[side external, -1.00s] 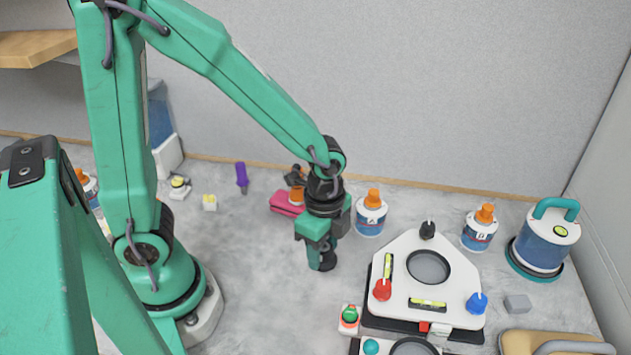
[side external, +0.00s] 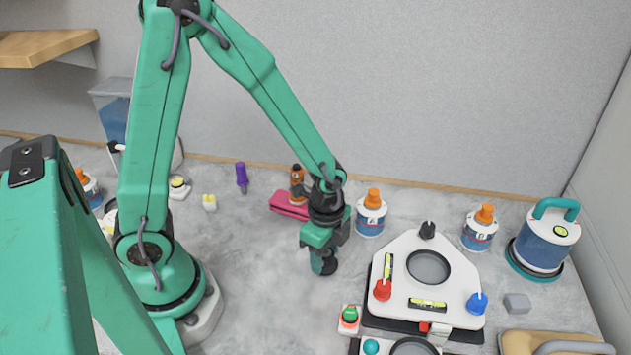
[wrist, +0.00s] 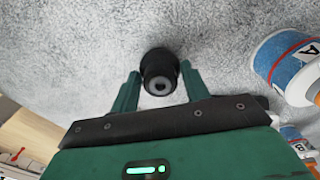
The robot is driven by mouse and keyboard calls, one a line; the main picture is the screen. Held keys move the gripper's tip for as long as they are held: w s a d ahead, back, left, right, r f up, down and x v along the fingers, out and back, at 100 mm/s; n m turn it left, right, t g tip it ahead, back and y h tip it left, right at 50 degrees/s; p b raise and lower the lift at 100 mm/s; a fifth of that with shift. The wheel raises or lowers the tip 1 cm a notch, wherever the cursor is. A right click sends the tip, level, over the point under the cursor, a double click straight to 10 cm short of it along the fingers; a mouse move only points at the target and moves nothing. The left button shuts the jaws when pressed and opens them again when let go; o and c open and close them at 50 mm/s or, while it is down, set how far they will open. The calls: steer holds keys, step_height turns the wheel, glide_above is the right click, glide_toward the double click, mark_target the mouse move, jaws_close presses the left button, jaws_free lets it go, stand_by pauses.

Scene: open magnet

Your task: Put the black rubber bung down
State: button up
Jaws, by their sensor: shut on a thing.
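The black rubber bung (wrist: 158,66) is between the two green fingers of my gripper (wrist: 158,92) in the wrist view. My gripper is shut on it. In the side view my gripper (side external: 322,262) points down over the grey worktop, left of the white three-cornered plate. The dark bung (side external: 331,267) shows at the fingertips, partly hidden by them. It is low over the worktop; I cannot tell whether it touches the surface.
A bottle marked A (side external: 371,214) stands close behind and to the right of my gripper. The white levelling plate (side external: 450,275) with coloured knobs lies to the right. A pink case (side external: 288,207) lies behind. The worktop (side external: 268,275) left of my gripper is clear.

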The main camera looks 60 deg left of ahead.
steer(key=shift+f, duration=0.25)
steer(key=shift+f, duration=0.15)
steer(key=o, duration=1)
steer(key=shift+r, duration=0.2)
step_height(320, 180, up, 12)
stand_by(0.9)
